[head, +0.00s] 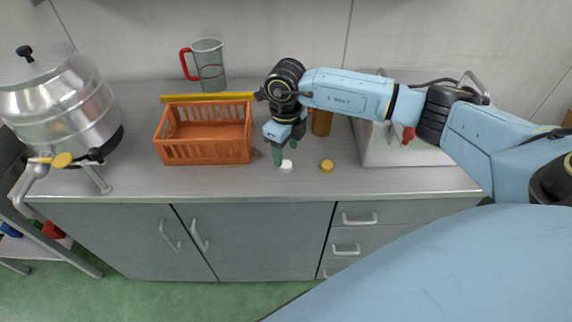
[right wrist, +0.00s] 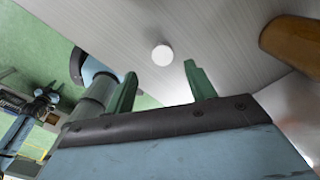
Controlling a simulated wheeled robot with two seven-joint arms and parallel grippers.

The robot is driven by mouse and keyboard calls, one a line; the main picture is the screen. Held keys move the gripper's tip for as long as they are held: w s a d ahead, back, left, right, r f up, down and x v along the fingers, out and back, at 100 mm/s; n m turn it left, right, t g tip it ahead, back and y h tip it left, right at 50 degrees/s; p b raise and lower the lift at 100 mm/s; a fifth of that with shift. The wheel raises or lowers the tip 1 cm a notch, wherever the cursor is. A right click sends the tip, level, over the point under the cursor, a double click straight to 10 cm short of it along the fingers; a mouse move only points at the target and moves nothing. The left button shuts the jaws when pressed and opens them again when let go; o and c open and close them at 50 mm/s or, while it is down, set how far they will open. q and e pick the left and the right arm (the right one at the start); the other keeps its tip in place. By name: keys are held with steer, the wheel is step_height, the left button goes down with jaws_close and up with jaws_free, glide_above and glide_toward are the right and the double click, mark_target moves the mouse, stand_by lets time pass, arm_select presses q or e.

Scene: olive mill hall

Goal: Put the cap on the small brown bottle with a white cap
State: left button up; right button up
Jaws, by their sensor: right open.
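A round white cap (head: 286,166) lies on the steel worktop near its front edge. It also shows in the right wrist view (right wrist: 162,55), beyond the gap between my fingers. My right gripper (head: 285,153) is open and empty, pointing down just behind and above the cap. Its two green fingers (right wrist: 160,82) are apart in the right wrist view. A brown bottle (head: 321,122) stands to the right of the gripper, its top hidden behind my arm. A brown bottle body also shows at the right wrist view's upper right (right wrist: 292,45). My left gripper is out of view.
A yellow cap (head: 327,166) lies right of the white one. An orange crate (head: 204,150) stands left of the gripper, with a yellow bar behind it. A jug with a red handle (head: 209,66) and a steel drum (head: 60,105) stand further left. A sink (head: 375,150) is right.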

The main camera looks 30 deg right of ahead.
mark_target(286, 164)
steer(key=shift+f, duration=0.1)
step_height(286, 164, down, 5)
steer(key=shift+w+d, duration=0.15)
stand_by(0.3)
steer(key=c, duration=1)
